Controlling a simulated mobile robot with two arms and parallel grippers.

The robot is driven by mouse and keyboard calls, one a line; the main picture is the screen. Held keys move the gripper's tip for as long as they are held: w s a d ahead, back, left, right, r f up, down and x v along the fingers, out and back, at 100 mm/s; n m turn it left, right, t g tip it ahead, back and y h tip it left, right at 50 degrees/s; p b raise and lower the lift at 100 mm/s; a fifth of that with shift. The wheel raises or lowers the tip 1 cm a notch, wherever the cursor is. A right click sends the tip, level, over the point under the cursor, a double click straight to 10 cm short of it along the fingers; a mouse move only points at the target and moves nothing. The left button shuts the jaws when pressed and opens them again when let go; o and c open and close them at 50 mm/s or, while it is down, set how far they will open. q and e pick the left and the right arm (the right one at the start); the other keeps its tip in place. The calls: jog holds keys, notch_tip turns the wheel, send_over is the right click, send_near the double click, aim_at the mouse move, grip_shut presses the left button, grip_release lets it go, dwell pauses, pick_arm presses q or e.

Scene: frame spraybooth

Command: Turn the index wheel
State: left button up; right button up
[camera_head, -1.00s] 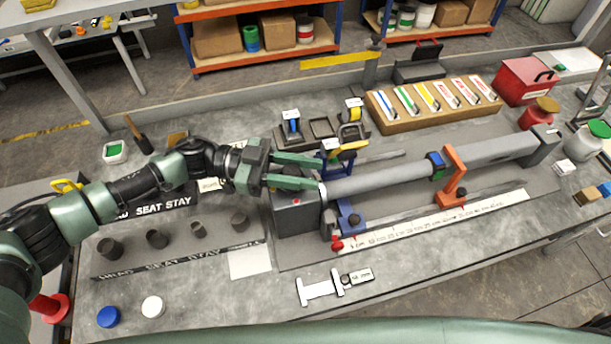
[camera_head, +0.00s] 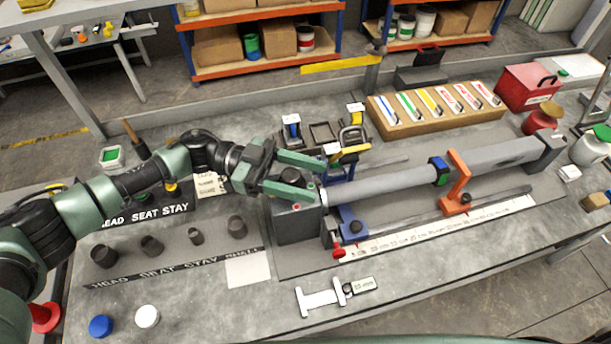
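A dark round knob, apparently the index wheel (camera_head: 292,176), shows on top of the grey headstock block (camera_head: 297,223) at the left end of the long grey tube (camera_head: 385,184). My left gripper (camera_head: 318,180) reaches in from the left, its two green fingers spread on either side of the knob. I cannot tell whether either finger touches it. The fingers hide part of the block's top. My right gripper is not in view.
A blue clamp (camera_head: 353,228) and an orange bracket (camera_head: 457,185) stand along the tube. A white scale (camera_head: 440,228) and a caliper (camera_head: 322,299) lie in front. A wooden rack of coloured strips (camera_head: 400,127) stands behind. Several dark cups (camera_head: 151,246) sit at left.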

pick_arm(q)
jog(key=shift+w+a+f+b, duration=0.2)
jog(key=shift+a+b, duration=0.1)
jog(key=shift+a, duration=0.1)
jog(key=b+v, duration=0.3)
jog(key=v, duration=0.3)
jog(key=shift+w+a, duration=0.15)
jog(key=shift+a+r, duration=0.1)
jog(key=shift+a, duration=0.15)
jog(key=shift+r, duration=0.1)
